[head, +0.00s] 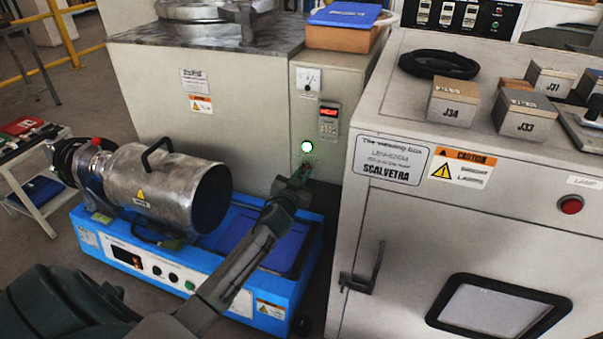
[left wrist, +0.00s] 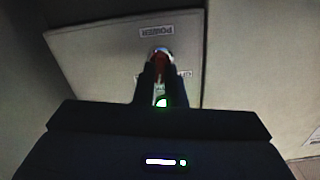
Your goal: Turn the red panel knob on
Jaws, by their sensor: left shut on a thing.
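The red knob (head: 305,169) is on the front panel of the grey cabinet (head: 243,147), just below a lit green lamp (head: 307,147). My left gripper (head: 297,184) reaches up to it and is shut on it, hiding most of it in the head view. In the left wrist view the red knob (left wrist: 160,61) shows between the tips of my left gripper (left wrist: 158,70). An upside-down POWER label (left wrist: 170,31) is on the panel (left wrist: 100,60) there. The exact angle of the knob is hard to tell. My right gripper is in neither view.
A blue machine (head: 160,270) with a metal cylinder (head: 170,188) stands below my left arm. A large grey viewing box (head: 400,230) stands close on the right, with labelled blocks on top. A red display (head: 328,112) is above the lamp.

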